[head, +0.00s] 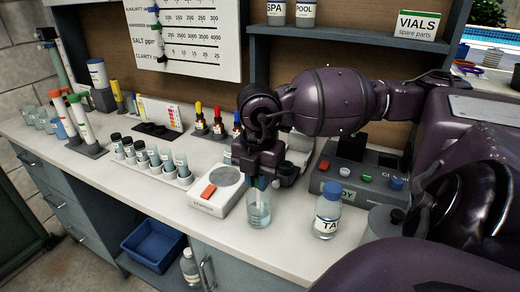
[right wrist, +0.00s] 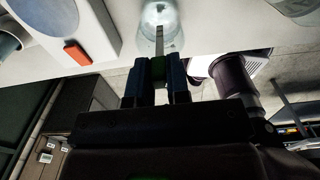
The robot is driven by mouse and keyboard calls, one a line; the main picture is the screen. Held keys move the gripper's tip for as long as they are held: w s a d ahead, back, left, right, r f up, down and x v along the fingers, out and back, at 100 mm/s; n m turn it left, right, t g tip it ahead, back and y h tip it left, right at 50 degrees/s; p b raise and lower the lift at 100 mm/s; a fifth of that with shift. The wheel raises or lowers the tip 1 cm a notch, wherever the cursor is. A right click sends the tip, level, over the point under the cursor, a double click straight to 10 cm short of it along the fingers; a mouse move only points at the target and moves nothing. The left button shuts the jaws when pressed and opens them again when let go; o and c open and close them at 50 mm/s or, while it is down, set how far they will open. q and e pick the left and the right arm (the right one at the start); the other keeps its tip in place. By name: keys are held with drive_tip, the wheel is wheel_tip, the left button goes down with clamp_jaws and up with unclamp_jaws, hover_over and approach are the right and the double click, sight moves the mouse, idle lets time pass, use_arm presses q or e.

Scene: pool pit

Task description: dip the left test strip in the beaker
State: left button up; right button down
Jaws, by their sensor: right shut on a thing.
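My right gripper (head: 259,180) is shut on a thin test strip, directly over the beaker. In the right wrist view, the pale strip (right wrist: 159,42) runs from between the blue fingers (right wrist: 159,78) towards the glass beaker. The clear beaker (head: 258,209) stands upright on the counter and holds a little liquid. It also shows at the top of the right wrist view (right wrist: 158,14). The strip's far end overlaps the beaker there; whether it touches the liquid I cannot tell. My left gripper is out of view.
A white device with a red button (head: 208,192) stands close left of the beaker. A capped bottle (head: 327,212) stands to its right. A grey box with coloured buttons (head: 356,178) is behind that. A vial rack (head: 178,178) is farther left. The counter's front edge (head: 245,254) is near.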

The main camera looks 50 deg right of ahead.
drive_tip(key=shift+r+p, duration=0.45)
drive_tip(key=shift+r, duration=0.85)
drive_tip(key=shift+r+p, duration=0.3)
drive_tip(key=shift+r, duration=0.4)
drive_tip(key=shift+r+p, duration=0.5)
drive_tip(key=shift+r, duration=1.15)
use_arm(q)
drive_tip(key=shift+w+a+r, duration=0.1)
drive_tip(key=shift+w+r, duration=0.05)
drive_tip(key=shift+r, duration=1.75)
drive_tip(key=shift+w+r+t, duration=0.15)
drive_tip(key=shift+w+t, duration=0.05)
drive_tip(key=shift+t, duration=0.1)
